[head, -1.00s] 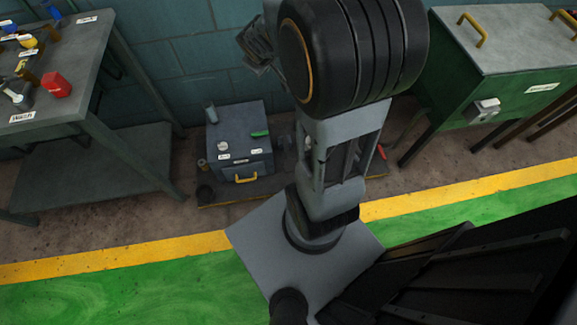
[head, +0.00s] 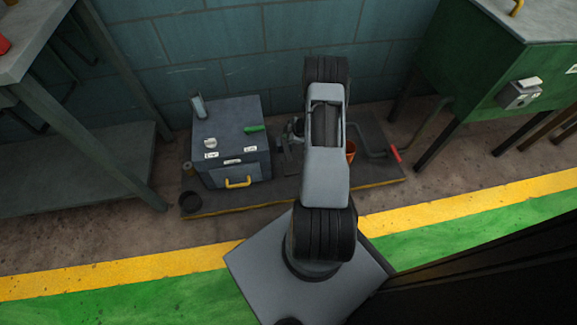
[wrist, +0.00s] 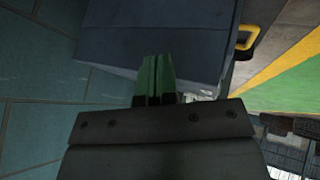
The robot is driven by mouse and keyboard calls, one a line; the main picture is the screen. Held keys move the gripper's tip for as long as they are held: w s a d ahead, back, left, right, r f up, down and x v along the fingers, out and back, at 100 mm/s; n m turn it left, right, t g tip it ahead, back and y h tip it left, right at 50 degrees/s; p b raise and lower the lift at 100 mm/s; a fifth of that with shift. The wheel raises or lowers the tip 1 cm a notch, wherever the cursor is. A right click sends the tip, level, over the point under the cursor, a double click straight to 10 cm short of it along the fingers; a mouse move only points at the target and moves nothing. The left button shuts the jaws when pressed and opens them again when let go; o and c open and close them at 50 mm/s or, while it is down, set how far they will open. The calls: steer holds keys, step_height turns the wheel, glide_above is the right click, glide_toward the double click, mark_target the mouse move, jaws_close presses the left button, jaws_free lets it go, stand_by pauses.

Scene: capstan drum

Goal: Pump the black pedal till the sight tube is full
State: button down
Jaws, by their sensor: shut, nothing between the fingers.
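In the head view, a dark cabinet (head: 225,130) stands on a low platform (head: 225,207) by the wall. A dark round object (head: 190,200) sits at the platform's front left; I cannot tell whether it is the black pedal. A grey upright piece (head: 198,106) stands on the cabinet's back left. I cannot identify the sight tube or its level. In the wrist view, my gripper (wrist: 155,75) shows green fingers, shut together and empty, in front of the cabinet's blue-grey side (wrist: 165,30). My arm hides my gripper in the head view.
The cabinet has a green handle (head: 254,129), a white knob (head: 210,143) and a yellow handle (head: 238,183). A red-ended crank (head: 394,156) and an orange cup (head: 350,152) are at the platform's right. Workbench (head: 80,160) left, green cabinet (head: 485,75) right. Floor ahead is clear.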

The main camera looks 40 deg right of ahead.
steer(key=shift+s+a+f+y, duration=0.1)
steer(key=shift+s+f+y, duration=0.15)
steer(key=shift+f, duration=0.35)
steer(key=shift+s+a+f+y, duration=0.1)
steer(key=shift+s+f+y, duration=0.1)
steer(key=shift+f, duration=0.35)
steer(key=b, duration=0.7)
glide_above(289, 156)
steer(key=s+a, duration=0.2)
step_height(289, 156, down, 6)
steer(key=shift+d+f, duration=0.1)
steer(key=shift+f, duration=0.1)
steer(key=shift+s+f+b, duration=0.25)
steer(key=shift+f+b, duration=0.15)
steer(key=shift+f, duration=0.7)
steer(key=shift+s+f, duration=0.15)
steer(key=shift+f, duration=0.05)
steer(key=shift+s+f, duration=0.1)
steer(key=shift+f, duration=0.1)
